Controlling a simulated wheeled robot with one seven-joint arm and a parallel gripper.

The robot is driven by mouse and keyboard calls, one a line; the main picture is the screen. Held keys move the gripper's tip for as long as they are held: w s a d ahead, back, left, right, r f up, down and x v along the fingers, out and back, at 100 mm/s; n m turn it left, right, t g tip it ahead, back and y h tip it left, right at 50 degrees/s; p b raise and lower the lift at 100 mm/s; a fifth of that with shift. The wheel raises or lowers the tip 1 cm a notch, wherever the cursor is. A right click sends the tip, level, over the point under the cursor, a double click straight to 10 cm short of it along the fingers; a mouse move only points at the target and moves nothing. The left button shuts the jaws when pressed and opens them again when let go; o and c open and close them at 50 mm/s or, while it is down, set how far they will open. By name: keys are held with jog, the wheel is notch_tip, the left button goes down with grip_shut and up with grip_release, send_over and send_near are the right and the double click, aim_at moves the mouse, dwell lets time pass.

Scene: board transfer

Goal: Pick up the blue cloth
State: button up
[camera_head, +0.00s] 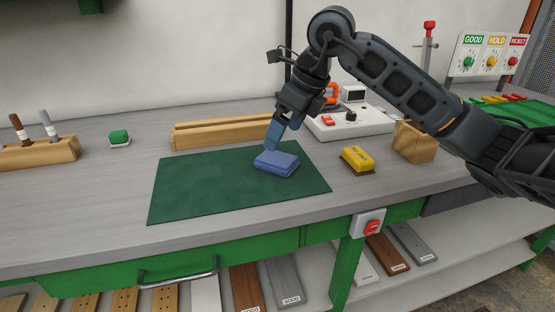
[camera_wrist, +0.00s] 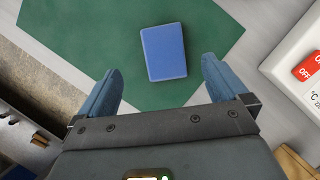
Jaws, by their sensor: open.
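The blue cloth (camera_head: 277,163) is a folded pad lying flat on the green mat (camera_head: 190,195), toward the mat's right side. In the wrist view the cloth (camera_wrist: 164,52) lies on the mat (camera_wrist: 75,30) ahead of my fingertips, roughly between their lines. My gripper (camera_head: 272,135) is above the cloth's far left side in the head view, fingers pointing down. In the wrist view my gripper (camera_wrist: 161,82) has its two blue fingers spread wide with nothing between them. Whether a fingertip touches the cloth is hard to tell; it looks apart in the wrist view.
A yellow block (camera_head: 357,160) sits right of the mat, with a wooden block (camera_head: 415,142) beyond. A white device (camera_head: 350,122) with a red switch and a wooden rail (camera_head: 222,132) stand behind. A green pad (camera_head: 119,138) and a marker holder (camera_head: 42,152) are left. The mat's left part is clear.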

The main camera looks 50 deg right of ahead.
aim_at(274, 157)
jog(key=shift+s+d+p+x, duration=0.15)
jog(key=shift+p+x, duration=0.05)
jog(key=shift+x, duration=1.7)
jog(key=shift+s+d+p+x, duration=0.1)
jog(key=shift+s+p+x, duration=0.1)
jog(key=shift+x, duration=1.7)
jog(key=shift+f, duration=0.2)
jog(key=c, duration=1.2)
jog(key=shift+r, duration=0.1)
jog(key=shift+r, duration=0.55)
notch_tip(274, 157, up, 3)
jog(key=shift+w, duration=0.1)
jog(key=s+d+r, duration=0.2)
jog(key=d, duration=0.1)
jog(key=s+d+r+b, duration=0.1)
jog(key=d+r, duration=0.1)
jog(key=d, duration=0.1)
jog(key=s+d+r, duration=0.2)
jog(key=d+r, duration=0.1)
jog(key=d, duration=0.1)
jog(key=shift+s+d+b, duration=0.1)
jog(key=shift+s+b, duration=0.3)
